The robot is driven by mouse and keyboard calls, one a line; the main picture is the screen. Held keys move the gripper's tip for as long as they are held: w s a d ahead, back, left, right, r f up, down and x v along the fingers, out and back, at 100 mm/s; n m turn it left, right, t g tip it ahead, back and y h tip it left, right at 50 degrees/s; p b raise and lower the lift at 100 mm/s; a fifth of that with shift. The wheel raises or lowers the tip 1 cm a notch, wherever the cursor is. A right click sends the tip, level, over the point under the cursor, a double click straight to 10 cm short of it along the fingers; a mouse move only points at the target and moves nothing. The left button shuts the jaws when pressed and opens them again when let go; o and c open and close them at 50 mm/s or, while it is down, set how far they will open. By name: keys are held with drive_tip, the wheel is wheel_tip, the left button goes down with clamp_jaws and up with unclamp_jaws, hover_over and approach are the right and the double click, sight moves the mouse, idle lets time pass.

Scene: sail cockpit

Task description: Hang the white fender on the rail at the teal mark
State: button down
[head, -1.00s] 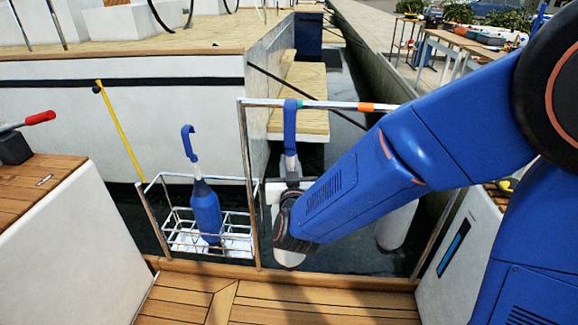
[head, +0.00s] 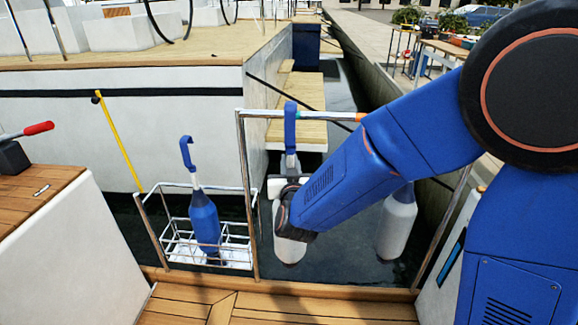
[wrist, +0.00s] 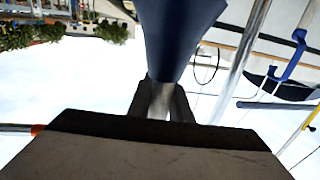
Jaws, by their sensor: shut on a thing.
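The white fender (head: 290,249) hangs upright below my gripper (head: 284,208), which is shut on the pale neck (wrist: 160,100) under its blue hook strap. The blue hook (head: 290,128) reaches slightly above the top rail (head: 262,112); I cannot tell whether it is over the rail or in front of it. The teal mark (head: 313,115) on the rail lies just right of the hook.
A blue fender (head: 204,220) stands in a wire basket (head: 165,222) at left. Another white fender (head: 397,226) hangs behind my arm. An orange mark (head: 360,117) is partly covered by my arm. A yellow pole (head: 120,145) leans behind the basket. Water lies beyond the rail.

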drive_tip(key=w+f, duration=0.3)
drive_tip(key=w, duration=0.5)
drive_tip(key=shift+d+f, duration=0.15)
drive_tip(key=shift+f, duration=0.25)
idle(1.0)
drive_tip(key=c, duration=1.5)
unclamp_jaws()
drive_tip(key=shift+c, duration=0.2)
drive_tip(key=shift+f, duration=0.1)
